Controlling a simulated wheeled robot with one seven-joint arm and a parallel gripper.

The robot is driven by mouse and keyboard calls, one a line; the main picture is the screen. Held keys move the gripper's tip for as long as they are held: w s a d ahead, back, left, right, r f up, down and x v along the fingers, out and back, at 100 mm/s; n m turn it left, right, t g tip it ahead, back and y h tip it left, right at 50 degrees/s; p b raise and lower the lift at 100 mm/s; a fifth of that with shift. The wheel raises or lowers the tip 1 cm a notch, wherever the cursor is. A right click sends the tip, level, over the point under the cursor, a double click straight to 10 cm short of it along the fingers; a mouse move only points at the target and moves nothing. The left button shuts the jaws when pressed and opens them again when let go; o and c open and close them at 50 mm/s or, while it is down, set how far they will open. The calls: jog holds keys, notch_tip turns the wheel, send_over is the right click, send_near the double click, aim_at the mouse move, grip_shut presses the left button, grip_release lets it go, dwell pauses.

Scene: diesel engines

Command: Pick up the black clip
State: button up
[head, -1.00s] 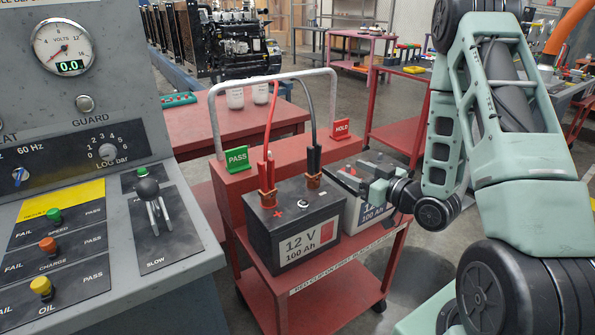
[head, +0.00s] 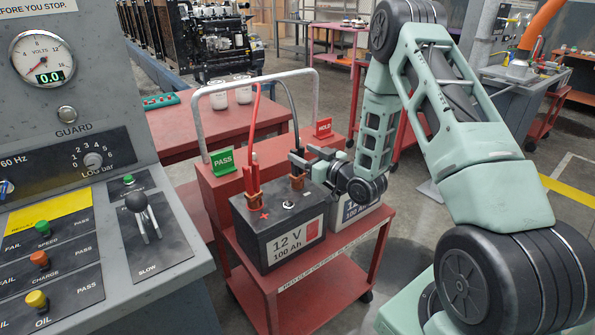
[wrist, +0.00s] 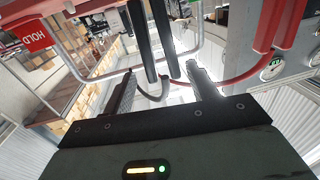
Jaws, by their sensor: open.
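The black clip (head: 297,181) stands upright on the right-hand post of the front 12 V battery (head: 288,240), its copper jaws showing and its handles partly hidden by my gripper. My gripper (head: 303,160) is open at the clip's handles, coming in from the right. In the wrist view, the clip's two black handles (wrist: 163,40) appear between the spread fingers of my gripper (wrist: 160,74). I cannot tell whether either finger touches them. The red clip (head: 252,182) stands on the left-hand post and shows at the upper right in the wrist view (wrist: 280,25).
The batteries sit on a red cart (head: 275,291) with a grey hoop handle (head: 204,125) behind. A green PASS sign (head: 222,161) and a red HOLD sign (head: 322,128) stand there. A grey control console (head: 75,200) is at left. A second battery (head: 362,211) is behind my gripper.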

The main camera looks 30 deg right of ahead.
aim_at(293, 149)
jog(key=shift+w+a+f+p, duration=0.1)
jog(key=shift+w+a+p, duration=0.15)
jog(key=shift+w, duration=0.5)
jog(key=shift+w+a+f+p, duration=0.1)
jog(key=shift+w+p, duration=0.1)
jog(key=shift+w, duration=0.6)
jog(key=shift+w+a+f+p, duration=0.1)
jog(key=shift+w+a+p, duration=0.15)
jog(key=shift+w, duration=0.5)
grip_shut()
jog(key=shift+r, duration=0.1)
jog(key=shift+r, duration=0.1)
